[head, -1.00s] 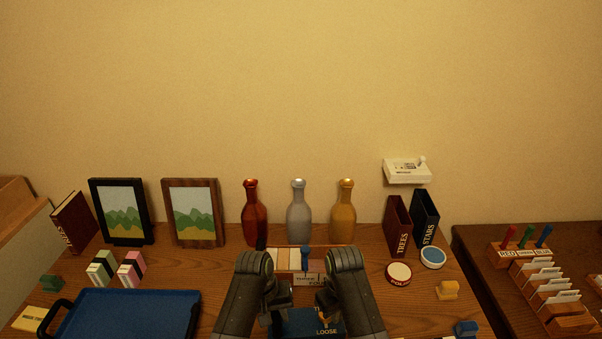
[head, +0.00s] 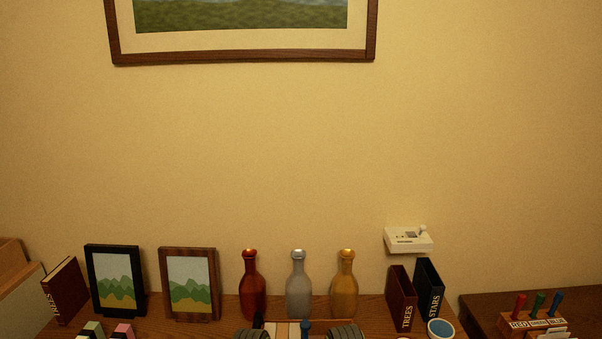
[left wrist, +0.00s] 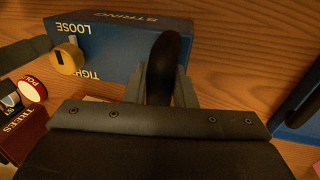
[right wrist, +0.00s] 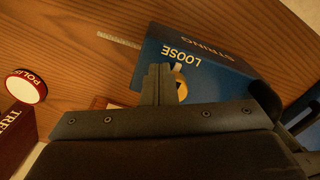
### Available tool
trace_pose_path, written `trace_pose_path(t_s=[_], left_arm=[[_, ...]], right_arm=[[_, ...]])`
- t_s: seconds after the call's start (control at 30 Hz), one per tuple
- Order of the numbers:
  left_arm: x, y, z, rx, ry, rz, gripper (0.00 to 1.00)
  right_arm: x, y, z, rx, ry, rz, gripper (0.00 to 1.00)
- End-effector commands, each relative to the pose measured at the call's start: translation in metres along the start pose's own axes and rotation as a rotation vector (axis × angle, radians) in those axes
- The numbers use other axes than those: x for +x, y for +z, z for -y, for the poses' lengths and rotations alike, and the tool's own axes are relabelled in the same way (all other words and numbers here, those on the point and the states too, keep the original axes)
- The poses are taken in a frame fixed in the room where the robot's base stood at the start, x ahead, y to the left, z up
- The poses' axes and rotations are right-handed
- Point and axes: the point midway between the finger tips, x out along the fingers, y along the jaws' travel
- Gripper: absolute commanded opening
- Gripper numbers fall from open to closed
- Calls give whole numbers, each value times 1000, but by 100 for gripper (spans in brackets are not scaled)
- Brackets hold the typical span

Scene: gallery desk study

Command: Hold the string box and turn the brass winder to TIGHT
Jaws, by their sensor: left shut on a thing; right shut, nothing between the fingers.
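The blue string box (left wrist: 125,45) shows in the left wrist view, lettered STRING, LOOSE and TIGHT; it also shows in the right wrist view (right wrist: 215,65). Its brass winder (left wrist: 67,60) is on the lettered face. A pale mark beside the winder lies toward LOOSE. My left gripper (left wrist: 166,75) is shut on a dark rounded part at the box, seemingly its grip. My right gripper (right wrist: 158,85) is shut and empty, its fingertips close beside the winder (right wrist: 181,90); I cannot tell whether they touch. The head view does not show the box.
A red-rimmed POLISH tin (right wrist: 26,86) sits left of the box in the right wrist view.

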Motion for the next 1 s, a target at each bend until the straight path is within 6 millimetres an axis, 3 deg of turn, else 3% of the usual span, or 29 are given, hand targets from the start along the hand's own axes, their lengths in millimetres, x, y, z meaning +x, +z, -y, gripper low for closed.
trace_pose_path(t_s=[1.0], left_arm=[[0, 1, -2, 4, 5, 3, 3]], right_arm=[[-1, 0, 22, -2, -3, -6, 0]])
